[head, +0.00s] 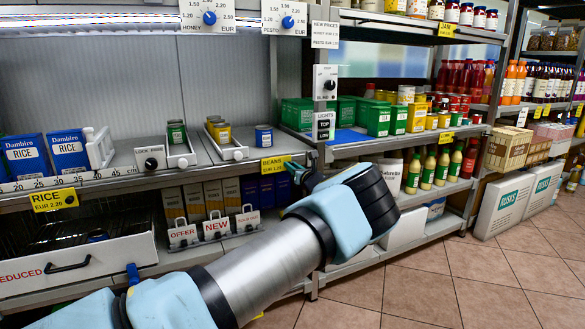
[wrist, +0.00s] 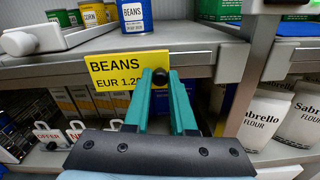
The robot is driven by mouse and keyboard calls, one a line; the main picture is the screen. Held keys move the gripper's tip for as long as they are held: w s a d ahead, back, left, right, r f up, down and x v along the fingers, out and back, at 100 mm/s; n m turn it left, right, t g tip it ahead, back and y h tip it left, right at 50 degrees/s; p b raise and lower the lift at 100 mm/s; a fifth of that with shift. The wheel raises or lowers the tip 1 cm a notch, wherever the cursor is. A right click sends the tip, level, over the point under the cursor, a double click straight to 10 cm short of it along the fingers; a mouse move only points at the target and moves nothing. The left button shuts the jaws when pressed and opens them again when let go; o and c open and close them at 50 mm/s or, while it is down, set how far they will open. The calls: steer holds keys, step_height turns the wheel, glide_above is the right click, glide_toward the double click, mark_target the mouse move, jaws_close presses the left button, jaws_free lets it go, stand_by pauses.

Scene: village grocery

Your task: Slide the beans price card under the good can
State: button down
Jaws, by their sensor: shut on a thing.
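The beans price card (head: 273,165) is yellow, reads BEANS, and sits on the shelf's front edge; it also shows in the wrist view (wrist: 112,70). A black knob (wrist: 160,76) is at its right end. My gripper (head: 297,169) is at this knob, its teal fingers (wrist: 161,84) closed around it. A blue-labelled beans can (head: 264,136) stands upright on the shelf above the card. In the wrist view this can (wrist: 135,16) is above the card's middle to right part.
White trays (head: 227,150) with green and yellow cans stand left of the beans can. A shelf post (head: 318,150) is close right of my gripper. Small OFFER, NEW and SOLD tags (head: 216,226) hang on the lower shelf. A yellow rice card (head: 54,198) is further left.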

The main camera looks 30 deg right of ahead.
steer(key=c, duration=0.7)
jaws_free()
steer(key=s, duration=0.3)
steer(key=s+a, duration=0.1)
steer(key=s, duration=0.6)
steer(key=shift+s+a, duration=0.2)
steer(key=shift+s, duration=0.15)
